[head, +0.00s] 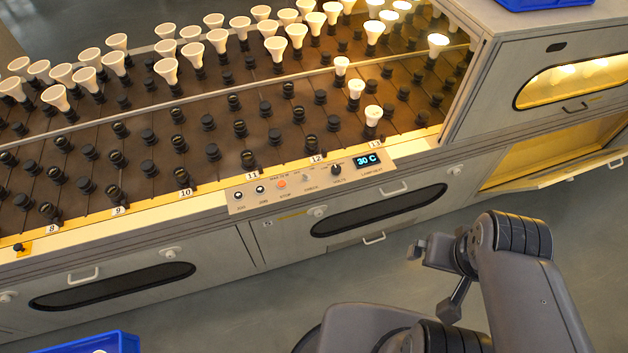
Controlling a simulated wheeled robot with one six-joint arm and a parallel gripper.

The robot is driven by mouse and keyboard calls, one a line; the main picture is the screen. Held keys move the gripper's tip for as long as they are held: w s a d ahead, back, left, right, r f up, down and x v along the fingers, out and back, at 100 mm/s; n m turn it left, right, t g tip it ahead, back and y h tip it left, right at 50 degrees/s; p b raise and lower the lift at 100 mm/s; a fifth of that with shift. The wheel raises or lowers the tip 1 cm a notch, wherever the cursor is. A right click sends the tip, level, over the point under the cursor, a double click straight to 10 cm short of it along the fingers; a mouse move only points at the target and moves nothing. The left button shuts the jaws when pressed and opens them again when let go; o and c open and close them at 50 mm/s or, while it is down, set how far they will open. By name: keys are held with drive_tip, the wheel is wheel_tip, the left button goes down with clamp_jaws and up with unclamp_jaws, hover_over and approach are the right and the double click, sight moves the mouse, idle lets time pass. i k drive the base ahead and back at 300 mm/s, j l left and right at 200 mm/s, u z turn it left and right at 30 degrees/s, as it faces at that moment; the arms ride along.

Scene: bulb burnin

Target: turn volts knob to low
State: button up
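The volts knob (336,169) is a small dark round knob on the light control panel (300,183) along the front edge of the rack. It sits left of the blue-lit display (368,160) reading 30 C, with a small label below it. Which way its pointer faces is too small to tell. My gripper (428,252) is in front of the cabinet, right of and below the panel in the picture, apart from the knob. Nothing shows held in it. Its fingers are seen at an angle that hides whether they are open.
Sloped rack rows (210,150) hold dark sockets, several with white bulbs. Other small buttons (282,184) sit left of the knob. A lower door (570,180) hangs open at right. Blue bins show at lower left (100,343) and top right (540,3). Floor before the panel is clear.

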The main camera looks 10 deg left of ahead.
sight(336, 169)
drive_tip(key=i+j, duration=0.15)
drive_tip(key=j, duration=0.2)
drive_tip(key=i+j+z, duration=0.1)
drive_tip(key=j, duration=0.25)
drive_tip(key=i+j, duration=0.15)
drive_tip(key=j, duration=0.2)
drive_tip(key=i+j, duration=0.15)
drive_tip(key=j, duration=0.2)
drive_tip(key=z, duration=0.05)
